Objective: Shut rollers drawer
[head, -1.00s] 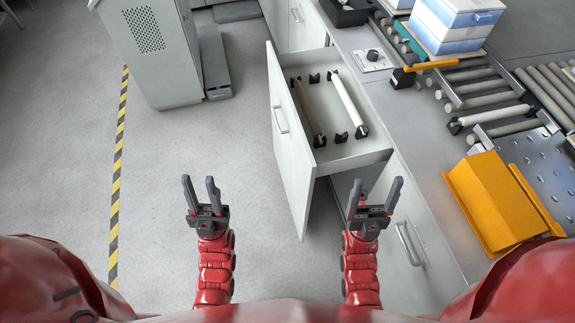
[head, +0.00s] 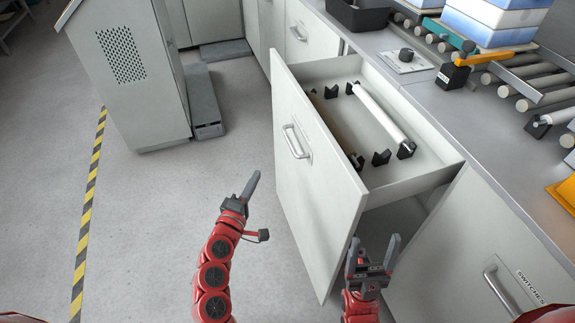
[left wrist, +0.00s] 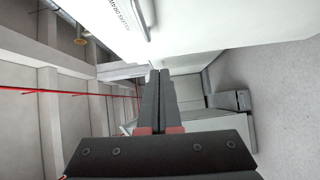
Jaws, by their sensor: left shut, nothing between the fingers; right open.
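The rollers drawer (head: 430,180) is pulled out of the counter in the head view. Its white front panel (head: 300,215) faces left and carries a metal handle (head: 296,142). Inside lie a white roller (head: 380,112) and a darker roller mostly hidden by the front panel, with black holders. My left gripper (head: 252,185) is shut and empty, left of the drawer front and apart from it. In the left wrist view its fingers (left wrist: 158,95) are together, with a white panel beside them at upper right. My right gripper (head: 373,255) is open and empty, below the drawer's near side.
A grey cabinet (head: 130,75) stands at the left, with free floor (head: 160,210) before it. A closed cabinet front (head: 470,250) marked SWITCHES is at lower right. The counter (head: 480,120) holds a conveyor, boxes and a black tray (head: 358,14).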

